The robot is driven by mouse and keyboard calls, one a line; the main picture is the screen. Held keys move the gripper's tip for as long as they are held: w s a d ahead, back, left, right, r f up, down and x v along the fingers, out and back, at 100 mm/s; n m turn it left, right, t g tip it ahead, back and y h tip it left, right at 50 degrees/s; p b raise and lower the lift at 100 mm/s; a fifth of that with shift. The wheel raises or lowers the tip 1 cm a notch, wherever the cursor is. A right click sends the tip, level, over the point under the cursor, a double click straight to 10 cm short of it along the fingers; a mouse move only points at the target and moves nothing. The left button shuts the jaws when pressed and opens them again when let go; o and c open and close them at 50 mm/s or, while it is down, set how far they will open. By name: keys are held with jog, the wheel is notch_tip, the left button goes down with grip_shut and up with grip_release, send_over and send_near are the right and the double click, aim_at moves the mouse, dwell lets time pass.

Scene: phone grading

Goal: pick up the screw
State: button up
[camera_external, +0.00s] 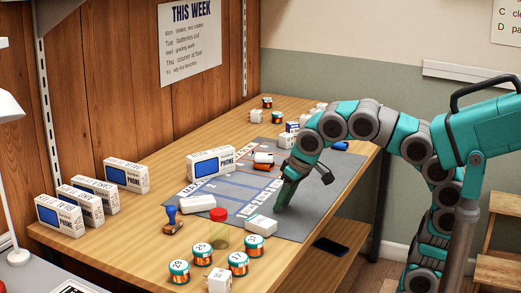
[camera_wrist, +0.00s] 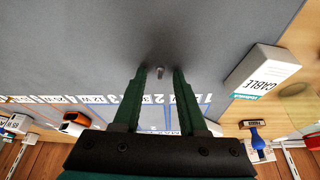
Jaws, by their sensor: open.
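The screw (camera_wrist: 160,72) is a small grey, metallic-looking piece on the grey mat (camera_wrist: 70,45). In the external view my gripper (camera_external: 303,194) is low over the right part of the mat, fingers spread. I cannot make out the screw in that view.
A white cable box (camera_wrist: 268,72) lies to the right in the wrist view, with a blue-handled stamp (camera_wrist: 251,124) beyond it. A red-capped jar (camera_external: 219,214) and several numbered tins (camera_external: 202,254) stand at the front. A phone box (camera_external: 211,163) stands behind the mat.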

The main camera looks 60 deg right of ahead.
grip_shut()
jog(key=shift+r, duration=0.1)
dwell(0.7)
